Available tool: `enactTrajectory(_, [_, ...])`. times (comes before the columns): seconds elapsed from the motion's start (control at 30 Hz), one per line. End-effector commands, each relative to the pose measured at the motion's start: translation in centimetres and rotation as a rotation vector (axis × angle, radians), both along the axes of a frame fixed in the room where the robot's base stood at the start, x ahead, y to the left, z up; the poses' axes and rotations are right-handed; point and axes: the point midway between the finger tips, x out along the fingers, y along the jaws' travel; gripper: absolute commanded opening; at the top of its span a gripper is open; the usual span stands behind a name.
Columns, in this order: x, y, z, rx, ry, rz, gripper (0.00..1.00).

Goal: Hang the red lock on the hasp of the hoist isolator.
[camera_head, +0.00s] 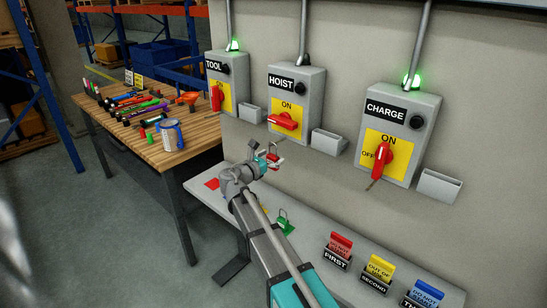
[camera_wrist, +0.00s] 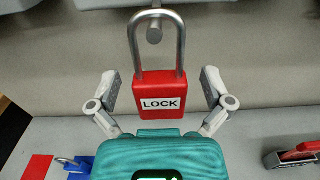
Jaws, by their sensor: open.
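The hoist isolator (camera_head: 313,97) is a grey wall box with a yellow plate. The red lock (camera_wrist: 160,95), marked LOCK, is upright below the box in the wrist view. Its grey shackle frames the round end of a grey peg (camera_wrist: 154,36), seemingly the hasp; the peg sits inside the loop. My gripper (camera_head: 268,160) is open below the isolator. In the wrist view its fingers (camera_wrist: 161,85) stand either side of the lock body with gaps. The lock is partly hidden by my gripper in the head view.
A green lock (camera_head: 285,226) and a red square (camera_head: 212,183) are on the grey shelf (camera_head: 311,237). A blue lock (camera_wrist: 80,168) shows in the wrist view. Tag holders, including FIRST (camera_head: 335,261), stand further right. A grey bin (camera_head: 328,142) is right of the isolator.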

Motion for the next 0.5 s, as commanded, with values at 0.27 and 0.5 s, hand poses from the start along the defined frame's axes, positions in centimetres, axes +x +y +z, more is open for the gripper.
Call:
enactTrajectory(0.27, [-2.0, 1.5, 0.0, 0.0, 0.0, 0.002, 1.0])
enactTrajectory(0.5, [-4.9, 3.9, 0.0, 0.0, 0.0, 0.004, 1.0])
